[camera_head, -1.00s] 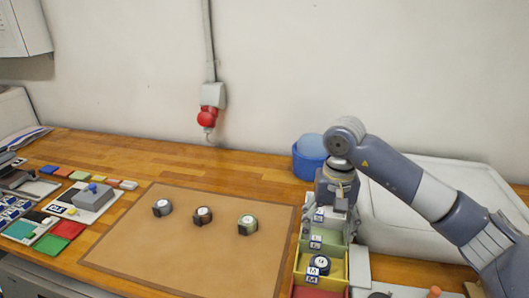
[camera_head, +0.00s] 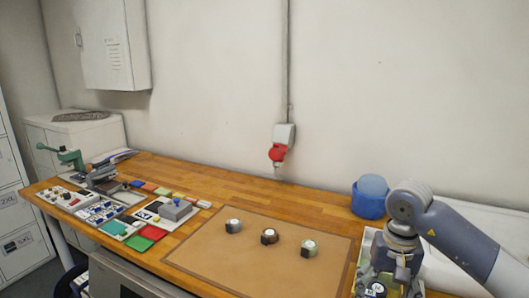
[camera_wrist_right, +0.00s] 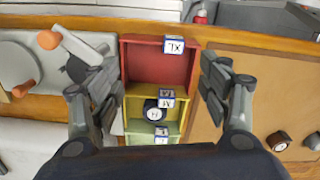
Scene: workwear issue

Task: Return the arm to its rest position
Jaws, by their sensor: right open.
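My right gripper (camera_head: 398,268) is at the lower right of the head view, above the sorting bin (camera_head: 362,272). In the right wrist view my right gripper (camera_wrist_right: 165,88) has its fingers wide apart with nothing between them. Below it, the bin has a red compartment (camera_wrist_right: 150,68) labelled XL, a yellow compartment (camera_wrist_right: 134,105) labelled M and a green one (camera_wrist_right: 138,128), its label unclear. A dark round item (camera_wrist_right: 152,112) with a white M label sits in the yellow compartment. The red compartment looks empty. My left gripper is not in view.
A blue tub (camera_head: 369,200) stands behind the bin. Small trays and a green-handled press (camera_head: 68,157) fill the left end. The back of the bench is mostly clear.

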